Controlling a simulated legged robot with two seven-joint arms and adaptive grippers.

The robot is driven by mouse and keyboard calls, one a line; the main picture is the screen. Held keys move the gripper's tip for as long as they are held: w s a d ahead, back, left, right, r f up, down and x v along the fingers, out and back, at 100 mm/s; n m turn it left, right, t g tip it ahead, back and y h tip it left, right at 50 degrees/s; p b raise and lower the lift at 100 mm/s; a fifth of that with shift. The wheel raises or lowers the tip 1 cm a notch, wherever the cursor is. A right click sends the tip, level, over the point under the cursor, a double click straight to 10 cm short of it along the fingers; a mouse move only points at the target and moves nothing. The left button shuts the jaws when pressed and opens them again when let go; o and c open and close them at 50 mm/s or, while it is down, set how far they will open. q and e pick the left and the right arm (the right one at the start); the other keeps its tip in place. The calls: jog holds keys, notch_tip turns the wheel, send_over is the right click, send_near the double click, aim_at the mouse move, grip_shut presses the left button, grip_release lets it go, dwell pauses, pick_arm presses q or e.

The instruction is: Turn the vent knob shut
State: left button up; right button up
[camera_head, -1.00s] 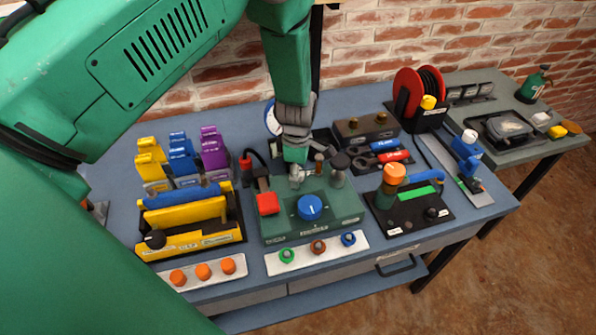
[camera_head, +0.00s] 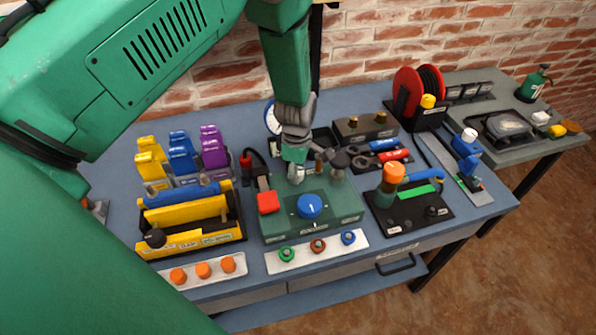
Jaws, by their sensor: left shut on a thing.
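My left gripper (camera_head: 295,176) reaches down from above to the rear of this unit. It is shut on a small fitting there, which looks like the vent knob; the fingers mostly hide it. A dark round-topped knob (camera_head: 340,160) and a thin brownish post stand just right of the fingers. My right gripper is not in view.
A yellow rack (camera_head: 190,240) and coloured clips stand left. A black base with an orange-capped valve (camera_head: 394,173) stands right, near a red hose reel (camera_head: 420,92). A button strip (camera_head: 317,252) lies in front. A gauge is partly hidden behind my arm.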

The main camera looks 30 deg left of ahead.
pick_arm(q)
jog(key=m, duration=0.4)
jog(key=shift+w+r, duration=0.1)
jog(key=shift+w, duration=0.05)
jog(key=m, duration=0.8)
jog(key=shift+w, duration=0.1)
jog(key=shift+m, duration=2.2)
jog(key=o, duration=1.1)
jog(key=shift+o, duration=0.2)
